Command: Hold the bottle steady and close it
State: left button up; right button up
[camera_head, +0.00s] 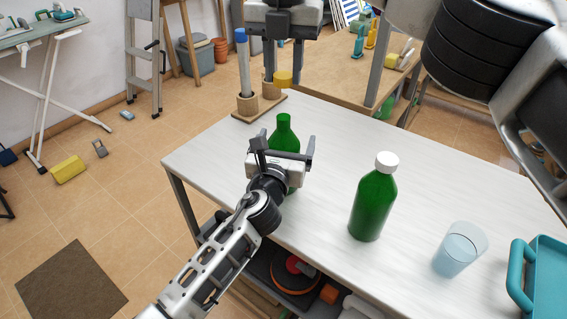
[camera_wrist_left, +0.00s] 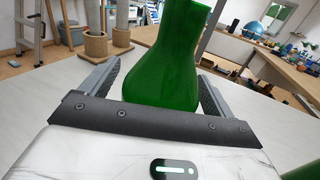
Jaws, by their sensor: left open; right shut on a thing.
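An uncapped green bottle (camera_head: 284,132) stands upright near the far left part of the white table (camera_head: 325,130). My left gripper (camera_head: 284,150) is open, with its fingers on either side of this bottle. In the left wrist view the bottle's body (camera_wrist_left: 165,75) sits between the fingers, with a gap on each side; its mouth is cut off by the top edge. My right gripper (camera_head: 284,68) is at the top of the head view, pointing down, shut on a yellow cap (camera_head: 284,78). The cap appears above and beyond the bottle's mouth.
A second green bottle with a white cap (camera_head: 386,162) stands right of my left gripper. A clear glass (camera_head: 459,250) and a teal tray (camera_head: 516,278) are farther right. A wooden holder (camera_head: 247,104) with upright tubes stands at the far left corner. Bare tabletop separates the two bottles.

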pick_arm(q)
jog(key=c, duration=1.5)
jog(key=shift+o, duration=0.2)
pick_arm(e)
send_over(283, 117)
jog(key=shift+f, duration=2.5)
jog(key=shift+f, duration=0.85)
jog(key=shift+f, duration=0.6)
